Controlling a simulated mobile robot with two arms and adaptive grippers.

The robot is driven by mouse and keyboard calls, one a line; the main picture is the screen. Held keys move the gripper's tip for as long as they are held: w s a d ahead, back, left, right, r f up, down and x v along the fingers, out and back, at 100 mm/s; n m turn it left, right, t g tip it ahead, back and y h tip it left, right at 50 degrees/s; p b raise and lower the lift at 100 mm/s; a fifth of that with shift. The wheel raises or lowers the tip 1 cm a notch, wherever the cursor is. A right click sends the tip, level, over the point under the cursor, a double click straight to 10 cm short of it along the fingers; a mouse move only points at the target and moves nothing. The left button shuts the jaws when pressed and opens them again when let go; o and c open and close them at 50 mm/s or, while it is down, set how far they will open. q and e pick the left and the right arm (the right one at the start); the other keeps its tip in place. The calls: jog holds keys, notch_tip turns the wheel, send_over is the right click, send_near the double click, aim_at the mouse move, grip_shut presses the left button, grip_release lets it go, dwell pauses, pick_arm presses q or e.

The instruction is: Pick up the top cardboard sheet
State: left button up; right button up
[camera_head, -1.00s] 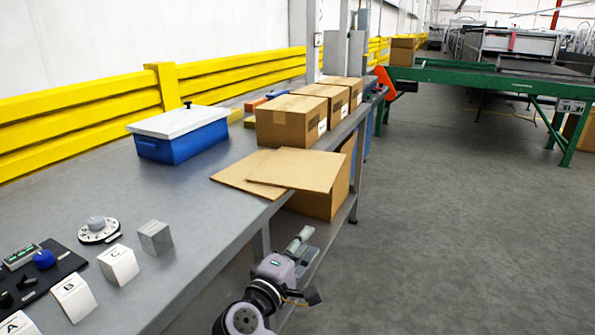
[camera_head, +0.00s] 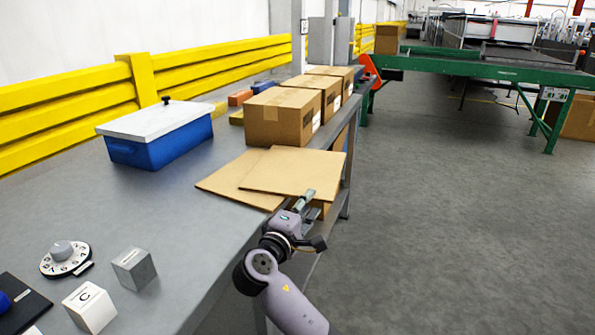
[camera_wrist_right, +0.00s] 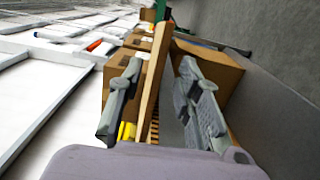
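The top cardboard sheet (camera_head: 294,171) is a flat tan square lying askew on a second cardboard sheet (camera_head: 229,181). Its front right part sticks out past the table edge. My right gripper (camera_head: 307,203) is at the front edge of the top sheet. In the right wrist view the right gripper (camera_wrist_right: 160,98) is open, its two fingers apart on either side of a cardboard sheet (camera_wrist_right: 151,85) seen edge-on. A gap shows between sheet and the right-hand finger; contact with the other finger is unclear. My left gripper is in no view.
Several closed cardboard boxes (camera_head: 280,117) stand on the grey table (camera_head: 190,225) behind the sheets. A blue bin with a white lid (camera_head: 160,133) stands to the left. A dial (camera_head: 65,257) and small blocks (camera_head: 90,306) are nearer. The floor to the right is clear.

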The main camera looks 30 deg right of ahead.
aim_at(319, 188)
jog(key=shift+x, duration=1.55)
jog(key=x, duration=0.3)
jog(key=shift+w+d, duration=0.2)
jog(key=shift+w, duration=0.1)
jog(key=shift+w+d, duration=0.25)
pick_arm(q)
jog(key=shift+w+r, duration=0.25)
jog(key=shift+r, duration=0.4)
pick_arm(e)
grip_shut()
